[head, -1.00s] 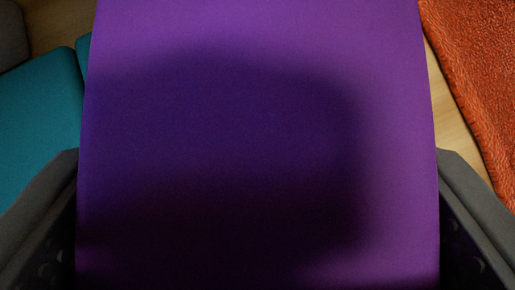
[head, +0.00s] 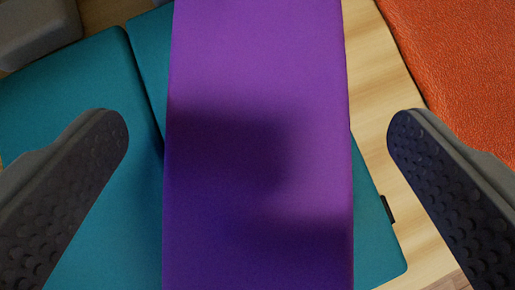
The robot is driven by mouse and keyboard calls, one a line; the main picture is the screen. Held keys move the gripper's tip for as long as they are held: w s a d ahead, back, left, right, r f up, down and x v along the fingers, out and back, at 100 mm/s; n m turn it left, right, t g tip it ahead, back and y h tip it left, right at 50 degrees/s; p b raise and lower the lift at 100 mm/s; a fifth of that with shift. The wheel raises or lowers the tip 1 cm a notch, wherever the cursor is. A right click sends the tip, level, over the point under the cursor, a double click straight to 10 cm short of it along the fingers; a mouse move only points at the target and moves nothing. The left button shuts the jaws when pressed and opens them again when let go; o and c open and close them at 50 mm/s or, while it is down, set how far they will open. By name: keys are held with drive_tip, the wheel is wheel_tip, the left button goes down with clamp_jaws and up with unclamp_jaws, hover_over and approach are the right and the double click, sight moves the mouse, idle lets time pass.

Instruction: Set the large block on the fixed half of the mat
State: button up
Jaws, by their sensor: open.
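The large block (head: 262,80) is a long purple cuboid that fills the middle of the head view, its far end cut off by the top edge. It rests over the teal mat (head: 70,110), on the part right of the seam, with its left side close to the seam. I cannot tell which half is the fixed one. My gripper (head: 257,130) is open above the block, one finger on each side, with clear gaps and no contact.
An orange textured cover (head: 460,60) lies at the right. Bare wooden floor (head: 375,70) shows between it and the block. A grey object (head: 35,25) stands at the top left. A small black tag (head: 388,209) sits on the mat's right edge.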

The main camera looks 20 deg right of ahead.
drive_tip(key=shift+v, duration=2.95)
drive_tip(key=shift+a+r, duration=0.1)
drive_tip(key=s+a+r+n+t+y, duration=0.1)
drive_tip(key=s+a+r+t, duration=0.2)
drive_tip(key=s, duration=0.6)
drive_tip(key=s+a+r+n+t+y, duration=0.1)
drive_tip(key=s+a+r+t, duration=0.2)
drive_tip(key=s+a+r, duration=0.5)
drive_tip(key=s+a+r+n+t+y, duration=0.1)
drive_tip(key=s+a+r+n+t, duration=0.1)
drive_tip(key=s+a+r, duration=0.4)
drive_tip(key=shift+s+a+r+t, duration=0.25)
drive_tip(key=shift+s+r+t, duration=0.25)
drive_tip(key=shift+s, duration=1.95)
